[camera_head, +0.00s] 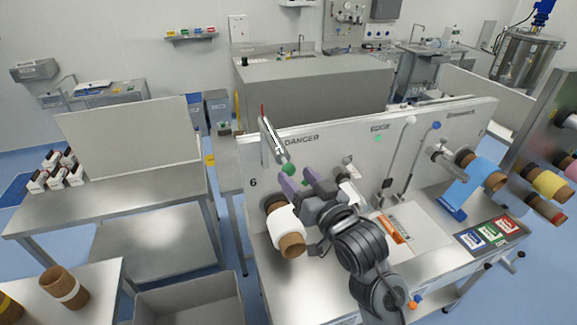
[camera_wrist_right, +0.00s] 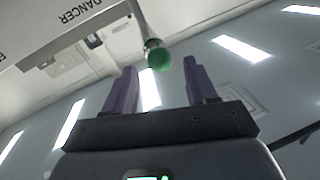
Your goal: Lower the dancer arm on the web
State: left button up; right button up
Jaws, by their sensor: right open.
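A metal lever arm with a green ball knob (camera_head: 288,169) sits on the left part of the white machine panel, below a slanted white bar (camera_head: 272,138) with a red tip. I cannot tell for sure that this is the dancer arm. My right gripper (camera_head: 296,175) is open, its two purple fingers pointing at the green knob. In the right wrist view the green knob (camera_wrist_right: 158,57) shows between and just beyond the fingertips (camera_wrist_right: 163,78), with no visible contact. My left gripper is not in view.
A white roll (camera_head: 284,225) on a brown core sticks out close below my right gripper. An empty grey bin (camera_head: 190,300) is at the front left.

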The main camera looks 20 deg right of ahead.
aim_at(293, 172)
jog(key=shift+w+a+p, duration=0.2)
jog(key=shift+w, duration=0.95)
jog(key=shift+w+a+p, duration=0.2)
jog(key=shift+w, duration=0.95)
jog(key=shift+c, duration=0.2)
grip_shut()
